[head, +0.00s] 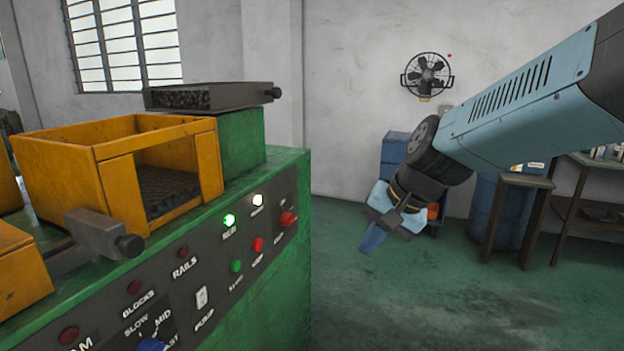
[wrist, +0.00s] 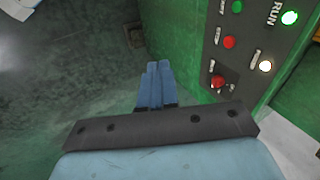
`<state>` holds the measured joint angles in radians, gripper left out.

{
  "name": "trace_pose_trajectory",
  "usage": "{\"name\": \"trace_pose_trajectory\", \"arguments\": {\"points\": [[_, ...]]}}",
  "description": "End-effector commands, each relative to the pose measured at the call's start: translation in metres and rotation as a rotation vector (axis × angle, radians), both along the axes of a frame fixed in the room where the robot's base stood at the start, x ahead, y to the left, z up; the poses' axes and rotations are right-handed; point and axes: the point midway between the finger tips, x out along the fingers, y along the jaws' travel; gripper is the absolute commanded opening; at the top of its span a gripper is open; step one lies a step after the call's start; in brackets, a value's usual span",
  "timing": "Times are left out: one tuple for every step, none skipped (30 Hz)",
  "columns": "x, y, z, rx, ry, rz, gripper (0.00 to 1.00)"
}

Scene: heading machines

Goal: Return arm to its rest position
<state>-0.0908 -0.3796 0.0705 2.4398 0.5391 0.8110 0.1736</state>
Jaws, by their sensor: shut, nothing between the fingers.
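My arm reaches in from the upper right of the head view. My gripper (head: 371,243) hangs at its end, pointing down and left, over open floor to the right of the green machine (head: 262,268). The gripper's blue fingers (wrist: 159,84) lie side by side in the wrist view, shut and empty. They are apart from the machine's control panel (head: 225,265), which carries lit green and white lamps, a red knob and several buttons. The panel also shows at the upper right of the wrist view (wrist: 237,65).
A yellow open box frame (head: 75,140) and a dark tray (head: 210,97) sit on top of the machine. A wall fan (head: 427,75), blue bins (head: 393,150), a blue barrel (head: 483,205) and a wooden stand (head: 517,215) are at the back. The green floor (head: 420,300) is clear.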

Motion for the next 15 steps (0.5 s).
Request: {"name": "trace_pose_trajectory", "arguments": {"points": [[-0.008,-0.012,0.007,-0.039,-0.038,0.021,0.0],[-0.012,-0.019,0.01,-0.066,-0.058,0.037,0.0],[-0.018,-0.029,0.014,-0.104,-0.083,0.057,0.0],[-0.022,-0.037,0.017,-0.131,-0.102,0.071,0.0],[-0.027,-0.044,0.02,-0.161,-0.121,0.084,0.0],[-0.033,-0.054,0.024,-0.198,-0.144,0.101,0.0],[-0.037,-0.062,0.026,-0.227,-0.16,0.113,0.0],[-0.042,-0.069,0.029,-0.256,-0.175,0.126,0.0],[-0.048,-0.078,0.032,-0.295,-0.196,0.141,0.0],[-0.053,-0.085,0.035,-0.323,-0.21,0.15,0.0],[-0.057,-0.092,0.037,-0.35,-0.223,0.159,0.0],[-0.062,-0.1,0.04,-0.383,-0.237,0.17,0.0],[-0.066,-0.105,0.042,-0.407,-0.246,0.177,0.0],[-0.069,-0.11,0.043,-0.428,-0.254,0.184,0.0],[-0.073,-0.115,0.045,-0.452,-0.263,0.191,0.0]]}}
